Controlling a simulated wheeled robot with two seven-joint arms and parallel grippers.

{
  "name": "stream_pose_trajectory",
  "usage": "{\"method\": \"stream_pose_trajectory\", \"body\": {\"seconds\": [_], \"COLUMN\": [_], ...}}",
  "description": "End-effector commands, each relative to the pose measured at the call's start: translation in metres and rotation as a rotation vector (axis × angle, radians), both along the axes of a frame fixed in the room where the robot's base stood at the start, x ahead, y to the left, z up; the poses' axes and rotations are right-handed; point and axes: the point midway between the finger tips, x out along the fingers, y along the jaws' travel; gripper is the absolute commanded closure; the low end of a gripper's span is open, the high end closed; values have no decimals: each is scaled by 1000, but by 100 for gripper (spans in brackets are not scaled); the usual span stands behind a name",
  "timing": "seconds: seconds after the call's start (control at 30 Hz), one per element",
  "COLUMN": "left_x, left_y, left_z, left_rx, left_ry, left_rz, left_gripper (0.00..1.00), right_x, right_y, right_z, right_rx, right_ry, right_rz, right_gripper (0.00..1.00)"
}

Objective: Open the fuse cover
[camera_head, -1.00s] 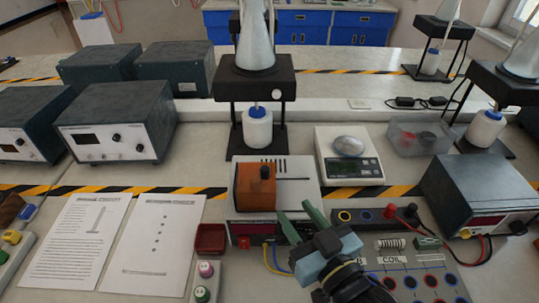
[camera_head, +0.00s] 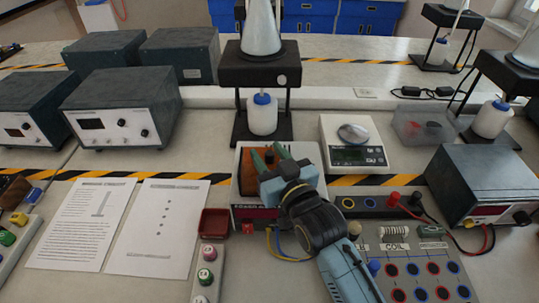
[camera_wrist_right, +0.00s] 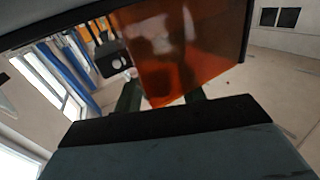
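The fuse box (camera_head: 309,159) is a white unit in the middle of the bench, in the head view. Its orange fuse cover (camera_head: 245,167) is mostly hidden behind my right gripper (camera_head: 270,155). In the right wrist view the translucent orange cover (camera_wrist_right: 180,50) fills the upper middle and partly hides the green fingers. My right gripper's fingers are apart, at the cover. I cannot tell whether they touch it or whether the cover has lifted. My left gripper is not in view.
A small red tray (camera_head: 214,224) and a circuit board (camera_head: 420,275) with coloured sockets lie in front. A scale (camera_head: 352,155) and a stand (camera_head: 258,75) with a flask are behind. Printed sheets (camera_head: 158,228) lie left. A meter box (camera_head: 480,185) stands right.

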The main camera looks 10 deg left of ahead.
Motion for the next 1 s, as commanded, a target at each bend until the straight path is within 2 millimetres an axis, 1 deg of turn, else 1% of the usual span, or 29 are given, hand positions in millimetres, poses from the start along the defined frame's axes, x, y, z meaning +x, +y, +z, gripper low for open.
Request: {"method": "stream_pose_trajectory", "body": {"seconds": [0.2,0.5,0.77,0.87,1.0], "left_x": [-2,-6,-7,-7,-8], "left_y": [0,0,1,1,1], "left_z": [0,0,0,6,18], "left_rx": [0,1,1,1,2], "left_ry": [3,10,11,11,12], "left_rz": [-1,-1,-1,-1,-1], "left_gripper": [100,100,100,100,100], "right_x": [0,0,0,2,8], "right_y": [0,0,-2,-11,-36], "right_z": [0,0,0,0,2], "right_rx": [1,0,0,-3,-7], "right_ry": [-1,0,0,0,-1], "right_rz": [0,0,0,-1,3], "right_gripper": [60,99,100,100,100]}}
